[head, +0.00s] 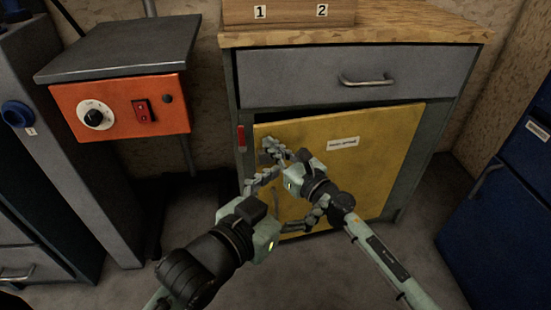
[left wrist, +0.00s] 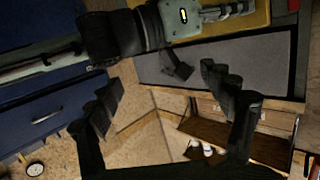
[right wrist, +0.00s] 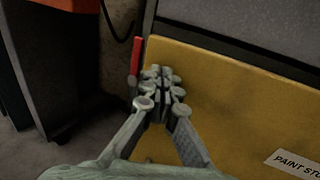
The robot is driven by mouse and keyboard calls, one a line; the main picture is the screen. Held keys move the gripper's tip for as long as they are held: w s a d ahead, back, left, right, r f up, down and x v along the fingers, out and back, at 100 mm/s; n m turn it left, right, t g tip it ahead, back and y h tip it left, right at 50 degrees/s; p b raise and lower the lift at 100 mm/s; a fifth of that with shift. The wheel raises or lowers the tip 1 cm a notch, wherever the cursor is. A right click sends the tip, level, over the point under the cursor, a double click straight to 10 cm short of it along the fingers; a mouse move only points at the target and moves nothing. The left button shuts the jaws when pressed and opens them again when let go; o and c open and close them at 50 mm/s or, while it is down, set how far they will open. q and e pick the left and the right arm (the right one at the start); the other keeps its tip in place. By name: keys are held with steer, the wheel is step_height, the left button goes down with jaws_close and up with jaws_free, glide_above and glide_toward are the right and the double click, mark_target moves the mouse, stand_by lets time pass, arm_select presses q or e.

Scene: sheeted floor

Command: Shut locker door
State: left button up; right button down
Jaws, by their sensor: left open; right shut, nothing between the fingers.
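The yellow locker door (head: 375,165) stands slightly ajar, with a dark gap along its top edge that is wider at the left. It bears a white label, also seen in the right wrist view (right wrist: 290,162). My right gripper (head: 271,148) is shut and empty, its fingertips in front of the door's upper left part; I cannot tell whether they touch it. It shows in the right wrist view (right wrist: 160,80) too. My left gripper (head: 294,195) is open and empty, lower in front of the door and close to the right gripper. The grippers hide the door's lower left part.
A red piece (head: 241,138) sits on the locker frame left of the door. A grey drawer (head: 290,78) is above the door. An orange control box (head: 120,105) stands left and a blue cabinet (head: 505,215) right. Bare floor lies between the locker and blue cabinet.

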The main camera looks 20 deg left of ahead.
mark_target(266, 132)
steer(key=w+a+b, duration=0.2)
steer(key=w, duration=0.1)
steer(key=w+a, duration=0.1)
steer(key=shift+w+a+f+b, duration=0.1)
steer(key=shift+w+a+b, duration=0.15)
steer(key=shift+w+b, duration=0.15)
steer(key=shift+w+a, duration=0.1)
arm_select(q)
steer(key=s+d+r+t+h, duration=0.1)
steer(key=r+t+h, duration=0.1)
steer(key=r+t, duration=0.2)
steer(key=s+d+r+t+h, duration=0.2)
steer(key=r+t, duration=0.2)
steer(key=r, duration=0.6)
steer(key=shift+d+r, duration=0.2)
steer(key=shift+d, duration=0.1)
arm_select(e)
steer(key=shift+w+r, duration=0.3)
steer(key=shift+r, duration=0.25)
arm_select(q)
steer(key=shift+w+a+f, duration=0.15)
steer(key=shift+a, duration=0.15)
arm_select(e)
steer(key=shift+w+a+f, duration=0.1)
steer(key=shift+a, duration=0.15)
